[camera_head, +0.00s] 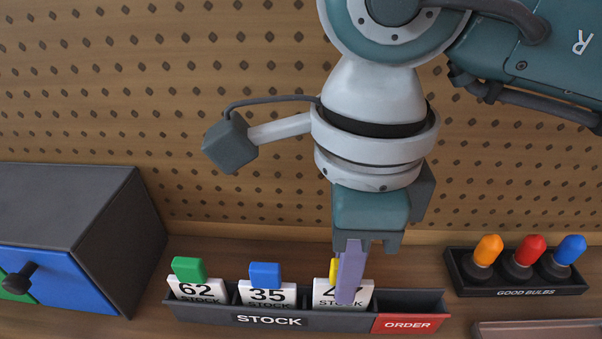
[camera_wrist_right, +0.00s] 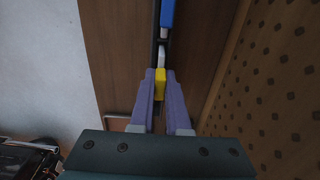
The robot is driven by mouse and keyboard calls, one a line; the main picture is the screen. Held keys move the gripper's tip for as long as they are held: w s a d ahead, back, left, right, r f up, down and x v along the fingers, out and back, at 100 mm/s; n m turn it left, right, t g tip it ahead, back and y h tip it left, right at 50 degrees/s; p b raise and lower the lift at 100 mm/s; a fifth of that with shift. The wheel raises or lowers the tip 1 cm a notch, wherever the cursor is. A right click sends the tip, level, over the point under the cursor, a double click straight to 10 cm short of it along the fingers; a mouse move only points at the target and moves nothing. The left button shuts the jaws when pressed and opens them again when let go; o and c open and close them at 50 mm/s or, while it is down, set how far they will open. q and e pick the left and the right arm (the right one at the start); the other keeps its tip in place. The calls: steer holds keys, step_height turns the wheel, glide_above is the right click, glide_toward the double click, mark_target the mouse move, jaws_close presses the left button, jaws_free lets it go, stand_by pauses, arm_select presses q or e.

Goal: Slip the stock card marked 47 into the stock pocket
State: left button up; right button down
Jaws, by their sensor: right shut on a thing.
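A white stock card (camera_head: 322,295) with a yellow tab (camera_head: 334,272) stands at the third compartment of the dark stock pocket (camera_head: 335,320). Its number is partly covered by a finger, so I cannot read it fully. My right gripper (camera_head: 349,275) points down from above and is shut on the yellow tab, which also shows between the purple fingers in the right wrist view (camera_wrist_right: 160,84). The card's lower edge meets the pocket's front wall, and its depth inside is hard to tell. The left gripper is out of view.
Card 62 with a green tab (camera_head: 190,270) and card 35 with a blue tab (camera_head: 265,275) stand in the compartments to the left. The red ORDER section (camera_head: 409,323) at right looks empty. A bulb rack (camera_head: 516,291) stands further right, a dark cabinet (camera_head: 110,230) at left, pegboard behind.

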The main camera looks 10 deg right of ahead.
steer(key=c, duration=0.8)
jaws_free()
step_height(320, 180, up, 10)
stand_by(0.3)
